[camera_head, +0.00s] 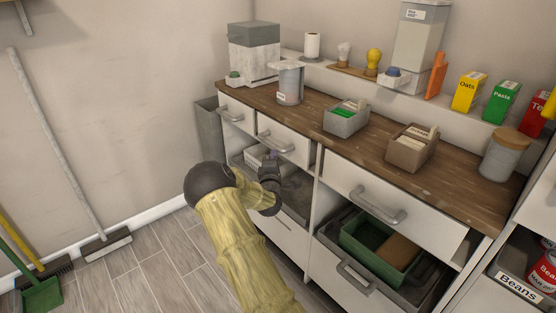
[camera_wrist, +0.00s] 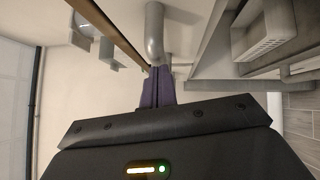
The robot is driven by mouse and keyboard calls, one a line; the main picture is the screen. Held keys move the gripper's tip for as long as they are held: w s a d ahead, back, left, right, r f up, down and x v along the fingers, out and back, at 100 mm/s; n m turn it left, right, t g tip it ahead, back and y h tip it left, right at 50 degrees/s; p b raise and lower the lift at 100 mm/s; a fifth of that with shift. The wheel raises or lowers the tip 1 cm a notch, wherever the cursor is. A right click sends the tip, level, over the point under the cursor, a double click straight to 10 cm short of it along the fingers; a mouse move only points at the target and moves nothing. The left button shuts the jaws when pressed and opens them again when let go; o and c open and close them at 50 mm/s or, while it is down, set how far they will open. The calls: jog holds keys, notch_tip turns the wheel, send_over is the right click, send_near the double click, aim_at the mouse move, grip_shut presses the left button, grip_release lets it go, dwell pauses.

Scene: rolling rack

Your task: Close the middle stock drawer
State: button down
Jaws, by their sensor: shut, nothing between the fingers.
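The middle drawer (camera_head: 296,148) of the top row has a white front and a grey bar handle (camera_head: 275,143). How far its front stands out from the cabinet is hard to judge. My gripper (camera_head: 272,156) is just in front of and below this handle. In the wrist view its dark purple fingers (camera_wrist: 157,86) are together and empty, pointing towards a grey curved handle bar (camera_wrist: 155,35). Whether the fingertips touch the bar cannot be told. My wrist hides part of the shelf below the drawer.
The right top drawer (camera_head: 385,190) juts out. Below it an open drawer (camera_head: 335,265) holds a green bin (camera_head: 360,250). The left top drawer (camera_head: 235,108) is beside the middle one. Bins and a canister (camera_head: 290,85) stand on the wooden counter (camera_head: 365,150).

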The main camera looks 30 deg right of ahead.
jog(key=shift+a, duration=0.1)
jog(key=w+a+v, duration=0.1)
jog(key=a+v, duration=0.1)
jog(key=v, duration=1)
jog(key=shift+a+f, duration=0.3)
